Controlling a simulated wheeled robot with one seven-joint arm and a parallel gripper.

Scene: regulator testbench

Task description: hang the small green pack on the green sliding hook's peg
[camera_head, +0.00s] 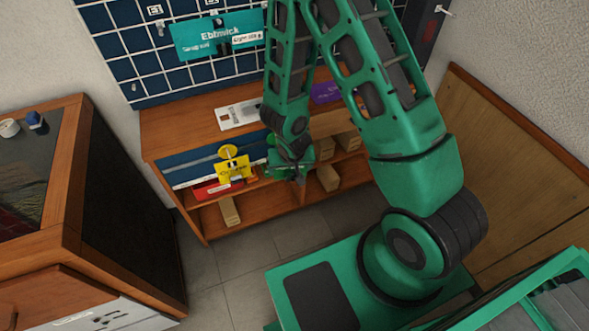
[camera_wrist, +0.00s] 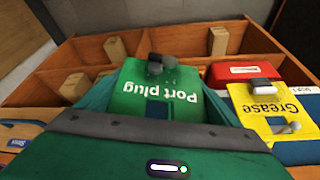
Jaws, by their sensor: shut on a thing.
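A small green pack (camera_wrist: 175,90) labelled "Port plug" fills the middle of the wrist view, its text upside down. My gripper (camera_wrist: 156,63) is shut on it; dark pieces lie against its face. A dark blue rectangular patch shows near the pack's lower edge. In the head view my gripper (camera_head: 291,172) is in front of the shelf unit, just right of a yellow pack (camera_head: 234,170). I cannot make out the green sliding hook or its peg in either view; my arm covers that part of the rail. I cannot tell whether the pack touches a peg.
The yellow "Grease" pack (camera_wrist: 268,108) hangs close beside the green one. A red pack (camera_wrist: 243,72) lies behind. The blue rail board (camera_head: 190,173) fronts the wooden shelf unit (camera_head: 180,122). Wooden blocks (camera_head: 230,211) stand in the compartments.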

